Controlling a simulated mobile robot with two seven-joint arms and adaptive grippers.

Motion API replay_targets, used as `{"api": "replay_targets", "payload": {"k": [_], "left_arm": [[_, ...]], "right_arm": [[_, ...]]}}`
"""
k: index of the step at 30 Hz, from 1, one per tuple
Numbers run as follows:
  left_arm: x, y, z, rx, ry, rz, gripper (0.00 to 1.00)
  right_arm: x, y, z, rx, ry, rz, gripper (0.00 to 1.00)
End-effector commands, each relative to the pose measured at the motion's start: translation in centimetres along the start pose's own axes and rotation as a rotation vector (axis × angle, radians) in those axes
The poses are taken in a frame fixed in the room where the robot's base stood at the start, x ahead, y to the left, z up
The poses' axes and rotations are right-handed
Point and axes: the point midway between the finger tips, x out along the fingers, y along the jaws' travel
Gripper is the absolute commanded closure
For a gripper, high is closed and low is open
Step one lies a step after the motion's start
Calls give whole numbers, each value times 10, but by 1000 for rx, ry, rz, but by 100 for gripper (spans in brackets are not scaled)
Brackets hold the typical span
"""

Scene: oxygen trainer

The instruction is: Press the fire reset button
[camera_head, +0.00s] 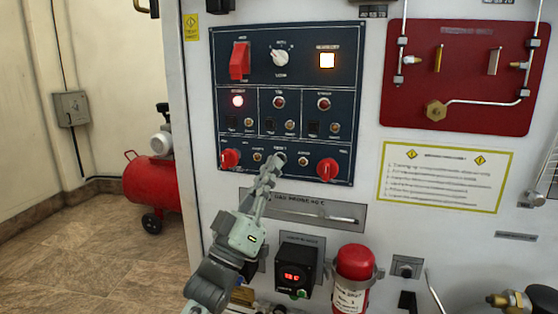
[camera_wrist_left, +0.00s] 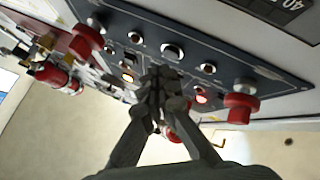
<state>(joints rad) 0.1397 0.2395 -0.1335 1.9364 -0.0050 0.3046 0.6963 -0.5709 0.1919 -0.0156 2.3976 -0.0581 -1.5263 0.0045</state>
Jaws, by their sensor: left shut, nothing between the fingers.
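The dark blue control panel (camera_head: 300,122) stands upright in the white wall of the trainer. In its bottom row, a round silver button (camera_head: 281,157) sits between two small switches, under a small label that seems to read RESET. My left gripper (camera_head: 272,168) is shut and empty, its tips in front of the panel just below this button and partly covering it. The wrist view shows the silver button (camera_wrist_left: 172,50) just past the shut fingertips (camera_wrist_left: 160,78). I cannot tell whether they touch. My right gripper is not in view.
Red knobs (camera_head: 230,159) (camera_head: 327,170) flank the bottom row. A handle bar (camera_head: 310,212), black display box (camera_head: 296,265) and red extinguisher (camera_head: 353,278) are below the panel.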

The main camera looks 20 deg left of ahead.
Motion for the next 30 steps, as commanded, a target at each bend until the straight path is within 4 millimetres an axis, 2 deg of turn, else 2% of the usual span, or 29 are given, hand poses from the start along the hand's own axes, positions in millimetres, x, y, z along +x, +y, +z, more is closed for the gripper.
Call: {"api": "replay_targets", "payload": {"k": [30], "left_arm": [[6, -4, 4, 1, 0, 0, 100]], "right_arm": [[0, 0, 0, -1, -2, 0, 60]]}}
